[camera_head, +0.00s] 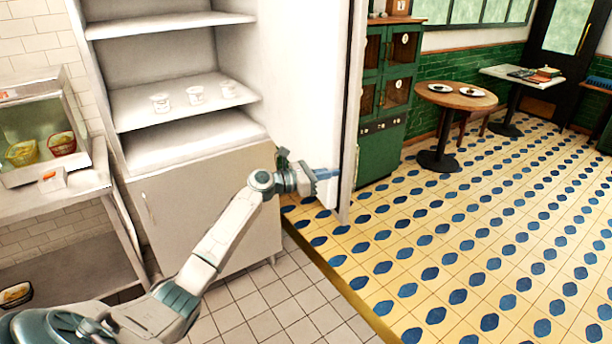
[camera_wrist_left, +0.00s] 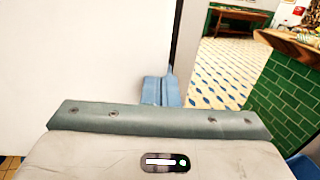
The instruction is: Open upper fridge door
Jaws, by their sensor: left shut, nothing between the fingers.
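The upper fridge door (camera_head: 305,85) stands swung wide open to the right of the fridge, its inner face showing white. The open upper compartment (camera_head: 135,103) shows shelves, with several small white tubs on one. The lower door (camera_head: 205,200) is closed. My left gripper (camera_head: 328,174) is shut and empty, by the lower part of the open door near its free edge. In the left wrist view the blue fingers (camera_wrist_left: 161,91) are together in front of the white door face (camera_wrist_left: 85,60); I cannot tell whether they touch it. My right gripper is not in view.
A counter (camera_head: 60,195) with a glass case holding baskets stands left of the fridge. A green cabinet (camera_head: 382,150) is behind the door. A round table (camera_head: 456,97) with plates stands farther right. The tiled floor at right is clear.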

